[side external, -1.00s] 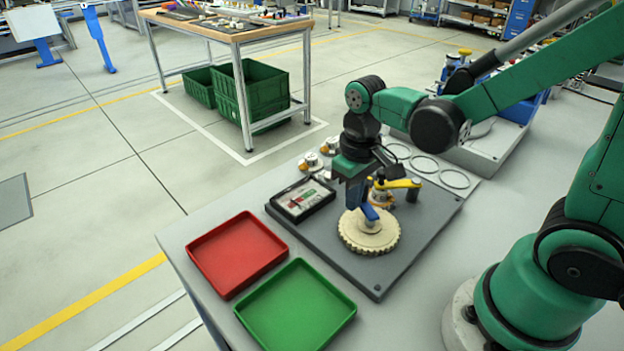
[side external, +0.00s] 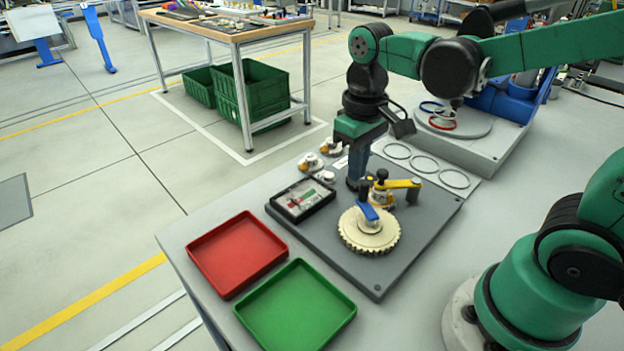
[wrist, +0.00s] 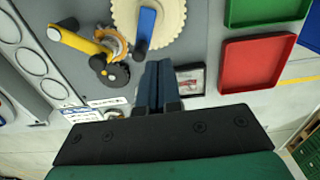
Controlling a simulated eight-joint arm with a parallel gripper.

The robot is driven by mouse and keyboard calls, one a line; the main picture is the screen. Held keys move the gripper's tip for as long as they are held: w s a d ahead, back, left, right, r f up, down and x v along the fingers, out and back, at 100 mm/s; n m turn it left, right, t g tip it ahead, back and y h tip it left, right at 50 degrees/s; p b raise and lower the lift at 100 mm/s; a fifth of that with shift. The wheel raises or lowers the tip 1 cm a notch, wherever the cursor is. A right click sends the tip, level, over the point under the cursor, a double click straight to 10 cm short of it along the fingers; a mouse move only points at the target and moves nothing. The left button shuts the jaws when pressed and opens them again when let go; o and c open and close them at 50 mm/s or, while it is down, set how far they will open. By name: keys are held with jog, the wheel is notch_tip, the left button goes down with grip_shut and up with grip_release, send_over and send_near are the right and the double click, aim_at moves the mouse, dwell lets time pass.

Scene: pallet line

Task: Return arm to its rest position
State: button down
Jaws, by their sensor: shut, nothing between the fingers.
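My gripper (side external: 356,180) is shut and empty above the dark grey plate (side external: 372,278), behind the cream gear in the side view. In the wrist view its fingers (wrist: 158,68) are pressed together. The cream toothed gear (side external: 362,236) lies on the plate with a blue clamp arm (side external: 367,207) over it; both the gear (wrist: 172,22) and the blue arm (wrist: 145,25) show in the wrist view. A yellow clamp arm (side external: 400,184) sits to its right over a smaller brass-coloured part. My fingertips look apart from the gear; their exact height is hard to tell.
A red tray (side external: 238,252) and a green tray (side external: 296,305) stand front left. A framed panel (side external: 302,199) lies on the plate's left. Small parts (side external: 312,162) sit behind it. Ring outlines (side external: 425,163) mark the board behind. A turntable (side external: 455,122) with coloured rings stands back right.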

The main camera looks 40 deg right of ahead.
jog(key=t, duration=0.2)
jog(key=r+t, duration=0.1)
jog(key=t, duration=0.4)
jog(key=shift+s+a+r, duration=0.15)
jog(key=shift+a+r, duration=0.1)
jog(key=shift+r, duration=0.05)
dwell(0.8)
